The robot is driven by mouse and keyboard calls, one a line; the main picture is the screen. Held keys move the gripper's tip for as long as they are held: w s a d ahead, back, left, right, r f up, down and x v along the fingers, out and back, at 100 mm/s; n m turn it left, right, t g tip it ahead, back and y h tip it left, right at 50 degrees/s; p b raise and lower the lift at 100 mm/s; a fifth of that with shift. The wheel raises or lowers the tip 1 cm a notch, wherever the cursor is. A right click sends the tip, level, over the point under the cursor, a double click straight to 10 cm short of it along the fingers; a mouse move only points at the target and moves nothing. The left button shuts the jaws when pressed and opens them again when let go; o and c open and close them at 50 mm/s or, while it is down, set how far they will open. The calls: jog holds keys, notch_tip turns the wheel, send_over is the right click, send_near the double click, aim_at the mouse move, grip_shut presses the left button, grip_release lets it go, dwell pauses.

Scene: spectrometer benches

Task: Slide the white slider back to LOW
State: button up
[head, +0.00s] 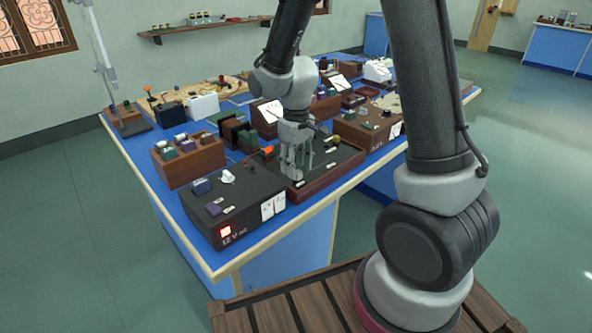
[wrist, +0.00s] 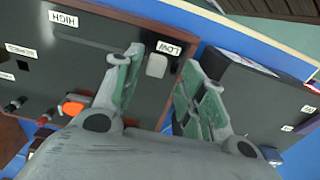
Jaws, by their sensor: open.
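The white slider (wrist: 156,66) is a small pale block on a dark panel (wrist: 90,52) with a reddish-brown wooden edge. It sits right beside the LOW label (wrist: 168,48), at the panel's end away from the HIGH label (wrist: 63,18). My gripper (wrist: 163,58) is open, with one finger on each side of the slider. A gap shows between the slider and each finger; contact cannot be told. In the head view my gripper (head: 292,172) points down over the panel (head: 325,172), and the slider cannot be made out there.
An orange knob (wrist: 72,105) stands on the panel near one finger. A black power box (head: 238,203) with a lit red switch stands close to the panel's left. Wooden boxes (head: 188,160) and other instruments crowd the blue bench behind. The bench's front edge is close.

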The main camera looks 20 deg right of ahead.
notch_tip(320, 180, up, 10)
jog(key=shift+f, duration=0.15)
dwell(0.4)
jog(key=s+d+r+m+t, duration=0.2)
jog(key=s+d+r, duration=0.4)
jog(key=s, duration=0.4)
jog(key=s+d+r+m+t, duration=0.2)
jog(key=s+d+r, duration=0.3)
jog(key=s, duration=0.5)
jog(key=shift+s+d+r, duration=0.3)
jog(key=shift+d+r, duration=0.1)
jog(key=shift+d, duration=0.05)
dwell(0.4)
